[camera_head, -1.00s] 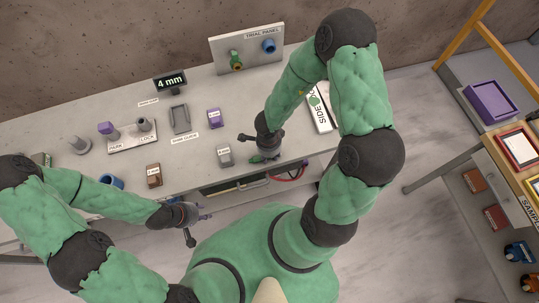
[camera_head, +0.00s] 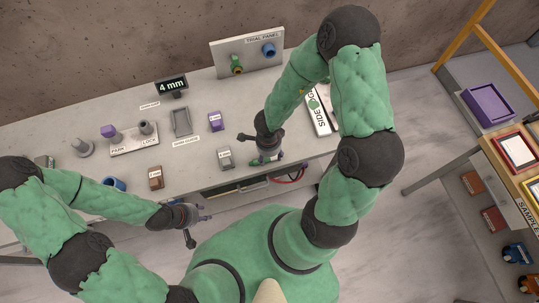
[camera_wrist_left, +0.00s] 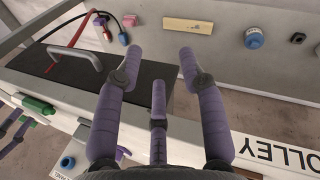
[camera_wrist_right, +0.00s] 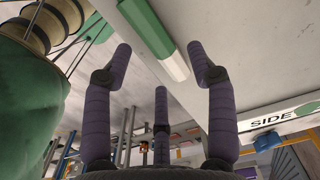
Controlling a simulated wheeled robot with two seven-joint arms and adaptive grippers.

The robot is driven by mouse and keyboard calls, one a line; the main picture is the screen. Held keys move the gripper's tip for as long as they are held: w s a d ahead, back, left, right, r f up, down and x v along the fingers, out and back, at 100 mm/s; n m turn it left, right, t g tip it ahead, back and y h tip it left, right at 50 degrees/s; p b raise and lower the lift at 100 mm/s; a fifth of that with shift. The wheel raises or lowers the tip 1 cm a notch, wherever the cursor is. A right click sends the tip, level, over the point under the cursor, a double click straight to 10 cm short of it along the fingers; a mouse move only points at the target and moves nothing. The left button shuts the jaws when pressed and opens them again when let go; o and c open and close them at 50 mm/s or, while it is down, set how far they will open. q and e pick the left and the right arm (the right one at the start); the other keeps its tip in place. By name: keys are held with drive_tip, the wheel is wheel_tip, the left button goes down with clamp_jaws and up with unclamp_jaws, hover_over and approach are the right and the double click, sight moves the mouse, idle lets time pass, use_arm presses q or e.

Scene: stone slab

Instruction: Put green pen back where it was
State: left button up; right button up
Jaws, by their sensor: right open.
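The green pen (camera_wrist_right: 148,28), with a white end, lies on the light table top near its front edge. In the right wrist view it slants down between and beyond the fingertips. In the head view a little of its green (camera_head: 257,161) shows beside my right gripper (camera_head: 266,158), which hides the rest. My right gripper (camera_wrist_right: 158,55) is open over the pen; I cannot tell whether a finger touches it. My left gripper (camera_head: 206,213) is off the table's front edge. In the left wrist view (camera_wrist_left: 158,58) its fingers are open and empty.
The trial panel (camera_head: 230,55) stands at the back. A grey block (camera_head: 225,158), a purple block (camera_head: 215,121), a grey tray (camera_head: 181,121) and the park/lock plate (camera_head: 134,142) are left of my right gripper. A white SIDE sign (camera_head: 319,118) is right of it.

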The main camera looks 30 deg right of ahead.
sight(269, 160)
use_arm(q)
wheel_tip(269, 160, up, 6)
drive_tip(key=p, duration=0.5)
drive_tip(key=shift+f, duration=0.1)
use_arm(e)
wheel_tip(269, 160, up, 9)
drive_tip(key=shift+r, duration=0.2)
use_arm(q)
drive_tip(key=shift+s, duration=0.1)
use_arm(e)
drive_tip(key=shift+s+a+f, duration=0.1)
